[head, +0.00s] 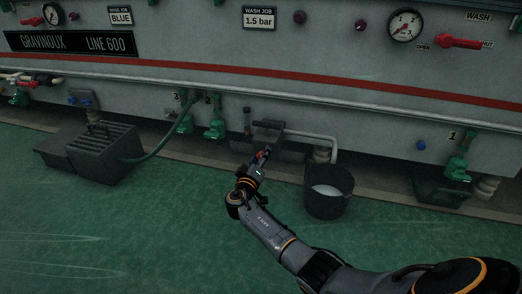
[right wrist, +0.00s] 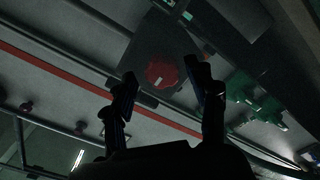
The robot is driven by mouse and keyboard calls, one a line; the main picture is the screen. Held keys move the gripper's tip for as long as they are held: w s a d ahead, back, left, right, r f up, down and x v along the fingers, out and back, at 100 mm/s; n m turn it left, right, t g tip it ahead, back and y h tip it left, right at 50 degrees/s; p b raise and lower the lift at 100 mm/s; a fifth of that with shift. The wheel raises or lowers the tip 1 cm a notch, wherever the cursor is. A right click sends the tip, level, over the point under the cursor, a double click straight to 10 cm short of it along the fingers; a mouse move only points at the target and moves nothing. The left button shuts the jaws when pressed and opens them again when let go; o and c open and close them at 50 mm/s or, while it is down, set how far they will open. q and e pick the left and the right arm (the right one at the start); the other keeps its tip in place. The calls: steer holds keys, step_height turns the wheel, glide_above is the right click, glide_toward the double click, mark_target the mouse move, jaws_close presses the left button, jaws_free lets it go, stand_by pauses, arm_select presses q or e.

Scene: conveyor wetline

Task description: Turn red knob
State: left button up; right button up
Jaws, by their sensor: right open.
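A round red knob (right wrist: 161,72) on a dark housing shows in the right wrist view, beyond and between the two fingers. My right gripper (right wrist: 163,92) is open and empty, its dark fingers spread to either side of the knob in that picture; I cannot tell the remaining distance in depth. In the head view my right gripper (head: 263,156) is low in front of the machine, at a dark box (head: 268,132) under the front panel. A small bit of red shows at its fingers there, mostly hidden. My left gripper is not in view.
A dark bucket (head: 329,193) stands right of my right gripper. A grey slatted box (head: 103,151) with a hose stands left. Green valves (head: 215,121) hang under the machine. A red lever (head: 460,41) is on the upper panel. The green floor in front is mostly clear.

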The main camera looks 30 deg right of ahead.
step_height(320, 180, up, 10)
steer(key=shift+f, duration=0.25)
stand_by(0.5)
